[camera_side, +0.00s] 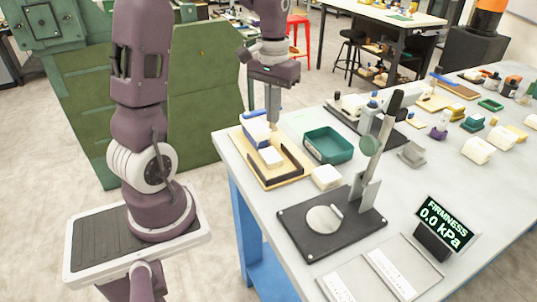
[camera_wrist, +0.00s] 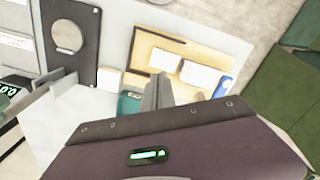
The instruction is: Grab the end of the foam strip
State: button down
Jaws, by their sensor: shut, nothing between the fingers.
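A tan board (camera_side: 263,178) with a dark L-shaped edge lies at the near left corner of the table. A blue and white block-shaped unit (camera_side: 257,130) stands at its back. A white foam-like piece (camera_side: 270,157) sits on the board in front of it; I cannot tell whether the two are joined. In the wrist view, two pale pieces, one (camera_wrist: 164,59) beside the other (camera_wrist: 200,74), lie on the board (camera_wrist: 143,46), near the blue part (camera_wrist: 223,86). My gripper (camera_side: 273,127) is shut and empty, pointing down near the unit. Its fingers also show in the wrist view (camera_wrist: 157,93).
A green tray (camera_side: 328,146) stands right of the board. A separate white block (camera_side: 326,178) lies in front of it. A black-based press (camera_side: 330,222) with an upright lever and a firmness display (camera_side: 445,222) reading 0.0 kPa stand closer. Several small items fill the far table.

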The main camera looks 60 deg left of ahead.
dwell(0.4)
jog(key=c, duration=1.1)
grip_release()
